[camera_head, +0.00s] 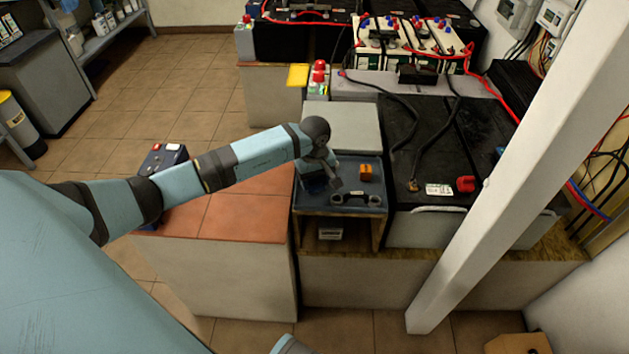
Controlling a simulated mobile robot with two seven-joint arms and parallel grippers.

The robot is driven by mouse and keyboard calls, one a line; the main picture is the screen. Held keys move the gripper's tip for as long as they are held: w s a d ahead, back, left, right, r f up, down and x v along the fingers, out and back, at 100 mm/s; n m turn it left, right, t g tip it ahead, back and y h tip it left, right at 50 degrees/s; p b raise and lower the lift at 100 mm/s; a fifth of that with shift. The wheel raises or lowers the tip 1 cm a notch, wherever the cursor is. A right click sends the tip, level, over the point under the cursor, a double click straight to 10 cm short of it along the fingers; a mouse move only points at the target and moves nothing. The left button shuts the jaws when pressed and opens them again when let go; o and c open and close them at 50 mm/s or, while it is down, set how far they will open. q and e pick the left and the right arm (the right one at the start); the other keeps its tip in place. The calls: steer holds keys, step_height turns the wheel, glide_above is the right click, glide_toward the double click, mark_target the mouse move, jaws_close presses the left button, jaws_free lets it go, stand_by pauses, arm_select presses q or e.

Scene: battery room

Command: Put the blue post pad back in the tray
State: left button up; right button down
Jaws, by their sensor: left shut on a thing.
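The tray (376,209) is a shallow dark blue-grey tray on a small wooden stand beside the large black battery. My left gripper (332,183) comes in from the left and points down over the left part of the tray. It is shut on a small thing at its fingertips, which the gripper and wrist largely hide. A small blue patch (313,186) by the fingers looks like the blue post pad. I cannot tell whether it touches the tray floor. My right gripper is not in view.
A large black battery (440,150) with cables and a red cap stands right of the tray. A slanted white post (510,170) rises in front. A red-tiled counter (245,210) lies left of the tray. A small battery (165,158) sits behind my arm.

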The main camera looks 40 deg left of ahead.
arm_select(q)
steer(key=shift+f, duration=0.1)
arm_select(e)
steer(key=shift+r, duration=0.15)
arm_select(q)
steer(key=shift+f, duration=0.15)
steer(key=o, duration=0.6)
steer(key=shift+o, duration=0.7)
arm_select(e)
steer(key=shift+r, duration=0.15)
